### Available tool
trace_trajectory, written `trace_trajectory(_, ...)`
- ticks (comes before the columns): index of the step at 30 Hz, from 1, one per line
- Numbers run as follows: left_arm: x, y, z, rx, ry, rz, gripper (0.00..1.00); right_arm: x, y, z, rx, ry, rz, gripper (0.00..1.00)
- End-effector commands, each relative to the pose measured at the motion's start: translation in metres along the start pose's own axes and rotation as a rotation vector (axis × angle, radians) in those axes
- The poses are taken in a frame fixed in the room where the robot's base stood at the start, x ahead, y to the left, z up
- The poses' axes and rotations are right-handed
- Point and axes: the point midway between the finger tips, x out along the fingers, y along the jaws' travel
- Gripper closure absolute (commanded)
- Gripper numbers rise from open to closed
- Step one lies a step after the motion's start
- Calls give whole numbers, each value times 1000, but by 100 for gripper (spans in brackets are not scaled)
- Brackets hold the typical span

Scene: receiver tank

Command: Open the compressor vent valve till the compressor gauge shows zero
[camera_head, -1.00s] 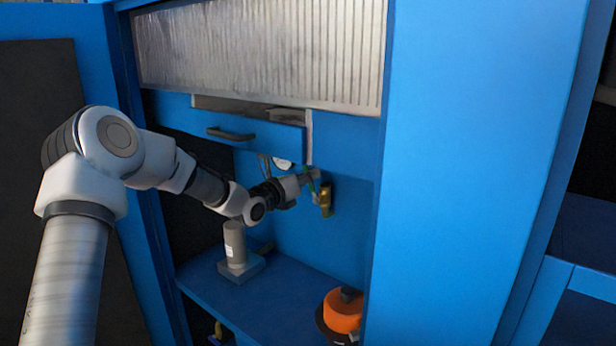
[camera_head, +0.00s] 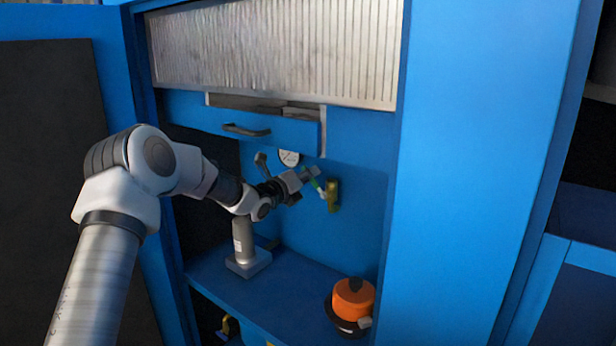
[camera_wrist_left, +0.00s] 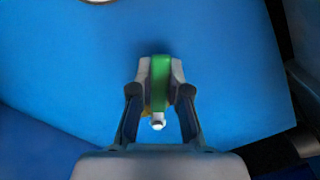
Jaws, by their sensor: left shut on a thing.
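The vent valve (camera_head: 332,195) is a small brass-coloured body on the blue back wall, with a green lever (camera_head: 316,186). My left gripper (camera_head: 313,174) is at the lever's upper end, left of the valve body. In the left wrist view the left gripper (camera_wrist_left: 160,76) is shut on the green lever (camera_wrist_left: 160,82), with a finger on each side. The valve body is mostly hidden there. A round white gauge (camera_head: 289,158) sits on the wall up and left of the valve, under the drawer. Its needle is too small to read. My right gripper is not in view.
A blue drawer front (camera_head: 265,130) with a dark handle is above the gripper. A grey cylinder on a square base (camera_head: 244,248) and an orange-topped object (camera_head: 353,298) stand on the blue shelf (camera_head: 295,285). A blue panel (camera_head: 460,170) bounds the right.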

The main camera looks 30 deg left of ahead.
Motion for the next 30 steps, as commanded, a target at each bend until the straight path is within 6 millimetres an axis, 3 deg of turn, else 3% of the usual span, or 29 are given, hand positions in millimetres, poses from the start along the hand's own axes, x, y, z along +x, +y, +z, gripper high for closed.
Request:
trace_trajectory(18, 0, 36, -9, -565, -3, 0, 100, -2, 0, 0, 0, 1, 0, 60)
trace_trajectory(30, 0, 46, -18, -762, -2, 0, 100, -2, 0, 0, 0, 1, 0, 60)
